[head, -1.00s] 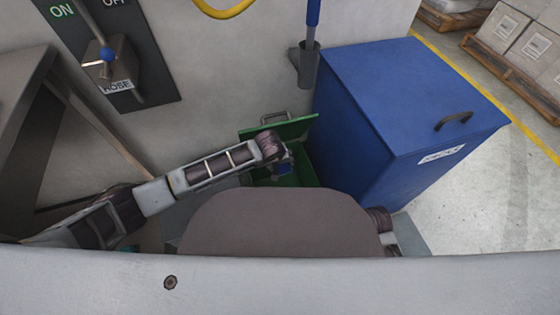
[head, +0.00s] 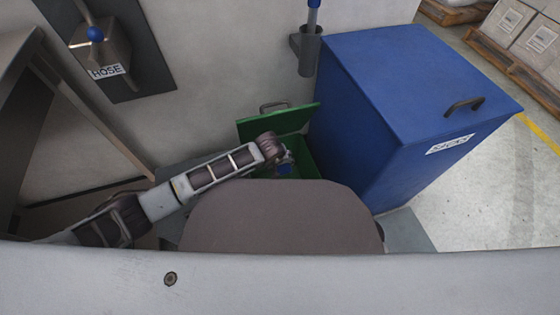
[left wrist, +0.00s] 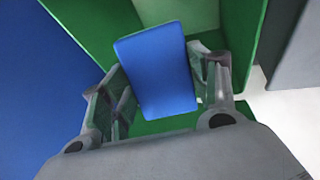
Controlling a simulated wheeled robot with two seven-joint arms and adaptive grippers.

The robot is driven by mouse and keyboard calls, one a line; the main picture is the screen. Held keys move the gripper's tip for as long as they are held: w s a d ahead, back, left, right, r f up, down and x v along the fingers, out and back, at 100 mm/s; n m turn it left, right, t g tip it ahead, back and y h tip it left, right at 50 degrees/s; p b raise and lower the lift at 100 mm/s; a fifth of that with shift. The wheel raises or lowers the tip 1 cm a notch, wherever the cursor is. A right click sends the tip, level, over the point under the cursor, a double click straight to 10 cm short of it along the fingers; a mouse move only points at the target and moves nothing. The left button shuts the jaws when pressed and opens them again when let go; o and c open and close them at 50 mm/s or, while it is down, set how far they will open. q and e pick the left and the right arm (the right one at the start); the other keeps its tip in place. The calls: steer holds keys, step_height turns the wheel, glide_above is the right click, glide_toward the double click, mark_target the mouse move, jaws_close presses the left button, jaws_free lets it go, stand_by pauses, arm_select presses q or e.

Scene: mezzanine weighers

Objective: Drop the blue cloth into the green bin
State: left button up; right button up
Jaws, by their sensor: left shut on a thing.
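The green bin (head: 307,160) stands against the wall, its lid (head: 278,122) raised. My left arm reaches over it from the left. My left gripper (head: 286,162) is at the bin's opening, mostly hidden behind its own wrist. How deep the cloth hangs is unclear. My right gripper is out of view.
A large blue lidded box (head: 400,110) stands close on the bin's right. A grey holder (head: 306,50) with a blue-handled tool is on the wall above. A HOSE lever panel (head: 110,55) is at upper left. A brown table (head: 30,120) is at far left.

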arm_select(q)
steer(key=shift+f, duration=0.3)
steer(key=o, duration=1)
steer(key=shift+o, duration=0.2)
steer(key=shift+r, duration=0.1)
steer(key=v, duration=1.1)
steer(key=shift+r, duration=0.35)
steer(key=shift+s, duration=0.15)
